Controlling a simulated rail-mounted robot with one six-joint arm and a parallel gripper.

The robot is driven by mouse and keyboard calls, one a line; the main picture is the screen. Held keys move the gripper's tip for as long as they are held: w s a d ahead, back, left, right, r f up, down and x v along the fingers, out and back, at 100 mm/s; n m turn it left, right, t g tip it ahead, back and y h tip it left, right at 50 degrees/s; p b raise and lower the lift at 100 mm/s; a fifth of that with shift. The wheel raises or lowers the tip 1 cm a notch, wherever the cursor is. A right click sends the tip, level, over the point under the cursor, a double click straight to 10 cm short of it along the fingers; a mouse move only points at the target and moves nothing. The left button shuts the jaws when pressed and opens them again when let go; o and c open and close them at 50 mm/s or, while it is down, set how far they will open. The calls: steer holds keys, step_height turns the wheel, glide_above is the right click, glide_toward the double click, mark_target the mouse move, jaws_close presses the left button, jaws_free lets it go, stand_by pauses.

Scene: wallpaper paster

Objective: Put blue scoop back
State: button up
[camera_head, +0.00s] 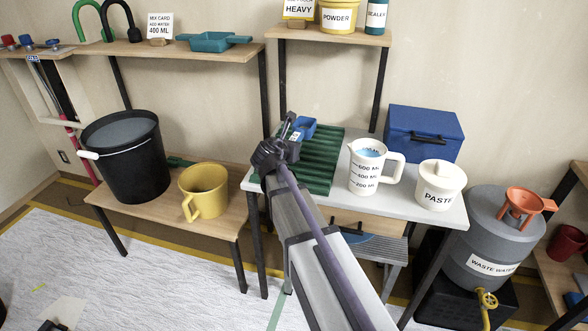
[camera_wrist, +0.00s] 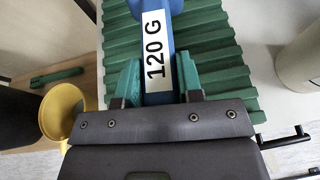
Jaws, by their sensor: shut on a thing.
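The blue scoop (camera_head: 307,127) is over the green ribbed rack (camera_head: 322,168) on the white-topped table. In the wrist view, its handle, with a white "120 G" label (camera_wrist: 156,57), points toward me and its far end is cut off at the top edge. My gripper (camera_wrist: 158,75) is shut on this handle, with a teal finger on each side. In the head view, my gripper (camera_head: 294,133) is at the rack's left back part and partly hides the scoop. The green ribs lie below the scoop; I cannot tell whether it touches them.
A measuring jug (camera_head: 364,172) with blue liquid, a paste pot (camera_head: 440,186) and a blue box (camera_head: 424,132) stand right of the rack. A yellow jug (camera_head: 205,188) and black bucket (camera_head: 124,160) stand on the lower bench at left. A shelf (camera_head: 328,35) is above.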

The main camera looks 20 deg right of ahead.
step_height(320, 180, down, 7)
steer(key=b, duration=0.5)
steer(key=shift+r, duration=0.4)
steer(key=shift+f, duration=0.15)
steer(key=o, duration=0.9)
